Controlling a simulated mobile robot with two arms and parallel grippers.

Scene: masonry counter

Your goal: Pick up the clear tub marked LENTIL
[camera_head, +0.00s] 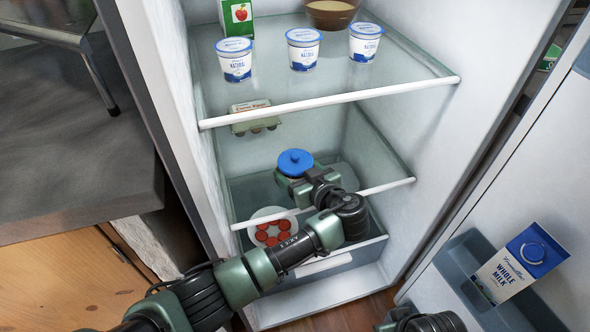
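A round blue lid (295,162) shows on the lower fridge shelf, on top of a container whose body is mostly hidden by my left gripper. No LENTIL marking is readable in this view. My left gripper (294,184) reaches into the fridge over the lower shelf, right at the near side of the blue-lidded container. Its fingers are hidden, so I cannot tell if they are open or closed on it. A small part of my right gripper (385,326) shows at the bottom edge; its fingers are out of view.
A white dish with red round items (272,232) sits low beside my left forearm. An egg carton (255,117) is behind, left. Yogurt cups (303,49), a juice carton (237,17) and a bowl (331,12) stand on the upper shelf (330,104). A milk carton (520,262) is in the open door.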

